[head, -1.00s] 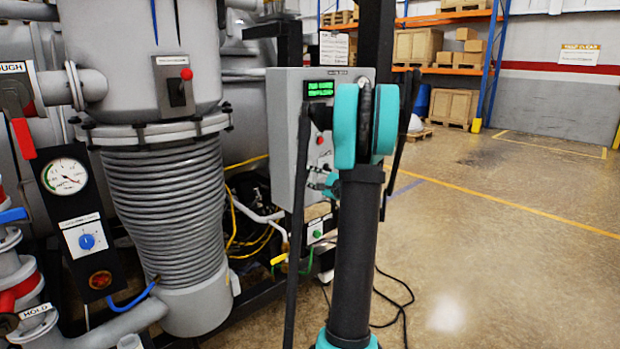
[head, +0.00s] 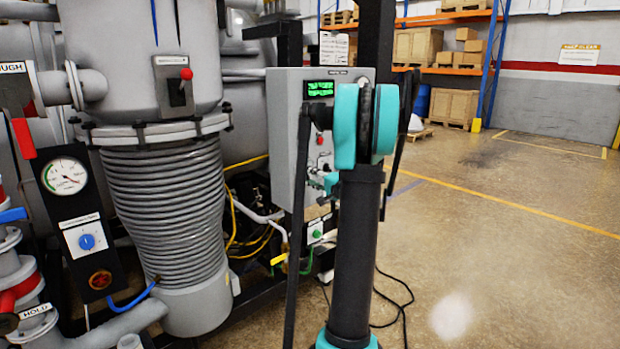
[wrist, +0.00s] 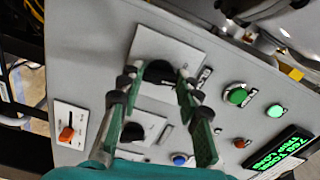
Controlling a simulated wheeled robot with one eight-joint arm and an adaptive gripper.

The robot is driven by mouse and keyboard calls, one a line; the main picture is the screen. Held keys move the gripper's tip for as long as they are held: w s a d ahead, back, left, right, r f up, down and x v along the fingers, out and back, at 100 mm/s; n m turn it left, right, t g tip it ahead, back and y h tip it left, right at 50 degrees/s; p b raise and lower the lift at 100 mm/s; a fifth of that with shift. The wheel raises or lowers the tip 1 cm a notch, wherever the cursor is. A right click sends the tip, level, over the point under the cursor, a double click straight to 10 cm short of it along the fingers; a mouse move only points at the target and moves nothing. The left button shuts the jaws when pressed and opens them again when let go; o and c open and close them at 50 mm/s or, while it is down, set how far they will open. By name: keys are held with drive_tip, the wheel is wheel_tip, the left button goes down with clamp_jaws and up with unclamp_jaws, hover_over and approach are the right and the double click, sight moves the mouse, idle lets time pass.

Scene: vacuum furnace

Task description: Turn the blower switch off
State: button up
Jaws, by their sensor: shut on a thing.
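The grey control panel (head: 285,120) stands left of my arm in the head view, with a lit green display (head: 320,88). In the wrist view, a black rotary knob (wrist: 156,72) sits on a pale square plate on this panel. My gripper (wrist: 158,77) has a fingertip on either side of this knob and is shut on it. My gripper also shows small in front of the panel in the head view (head: 328,181), partly hidden by my arm. The labels are too small or blurred to read, so I cannot tell which control is marked as the blower switch.
A second black knob (wrist: 132,131) lies close to the fingers. An orange-handled slider (wrist: 67,133), green buttons (wrist: 237,95) and a blue button (wrist: 179,160) share the panel. A ribbed grey vessel (head: 170,205) stands at left. Open floor (head: 500,240) lies at right.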

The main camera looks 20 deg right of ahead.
drive_tip(key=shift+n, duration=1.9)
drive_tip(key=o, duration=1.2)
drive_tip(key=shift+c, duration=0.2)
drive_tip(key=v, duration=1.2)
